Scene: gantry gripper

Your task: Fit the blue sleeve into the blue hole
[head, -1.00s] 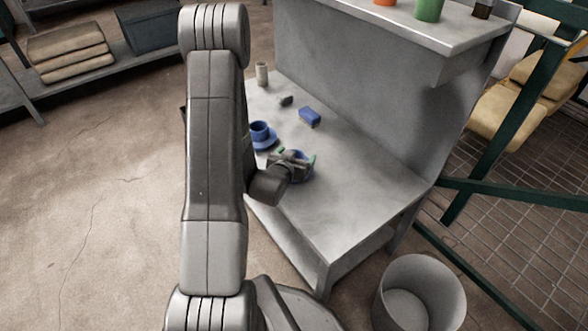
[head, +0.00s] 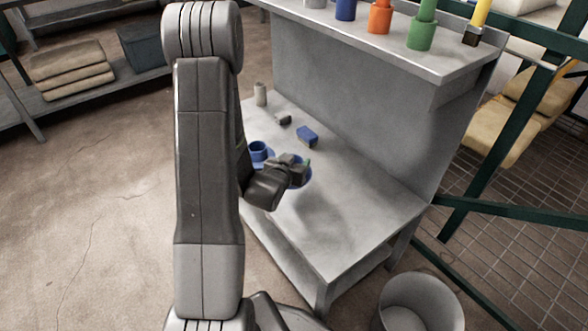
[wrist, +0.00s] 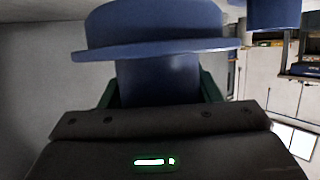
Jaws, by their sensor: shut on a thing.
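My gripper (head: 297,166) is low over the near part of the grey table. It is shut on a blue flanged piece, apparently the blue sleeve (wrist: 160,80). In the wrist view the sleeve's narrower body sits between the green finger pads, with its wide flange and a rounded part beyond them. In the head view the gripper hides most of it; I cannot tell whether it touches the table. A blue holder (head: 345,10) stands on the raised shelf; its top is cut off, so I see no blue hole.
A second blue flanged piece (head: 257,150) stands left of my gripper. A blue block (head: 307,135), a small grey piece (head: 283,119) and a beige cylinder (head: 261,94) lie farther back. Orange (head: 380,20) and green (head: 421,34) holders stand on the shelf. The table's front right is clear.

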